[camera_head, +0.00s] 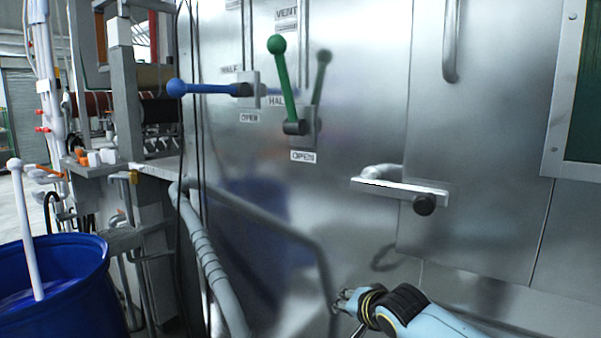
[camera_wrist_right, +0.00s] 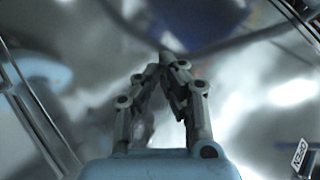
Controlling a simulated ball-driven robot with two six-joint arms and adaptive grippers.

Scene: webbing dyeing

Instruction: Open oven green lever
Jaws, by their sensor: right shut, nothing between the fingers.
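The green lever (camera_head: 283,83) stands on the metal oven wall, tilted slightly left from upright, with its ball knob at the top. Its dark pivot sits above a label reading OPEN (camera_head: 303,156). My right gripper (camera_head: 340,300) is low in the head view, well below and to the right of the lever, touching nothing that I can see. In the right wrist view the fingers (camera_wrist_right: 168,68) are shut and empty in front of the shiny wall. The lever is not clearly seen there. My left gripper is not in view.
A blue lever (camera_head: 208,88) points left beside the green one. A door handle (camera_head: 400,190) sticks out at right. Grey pipes (camera_head: 208,255) run along the wall below the levers. A blue barrel (camera_head: 50,290) with a white stick stands at lower left.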

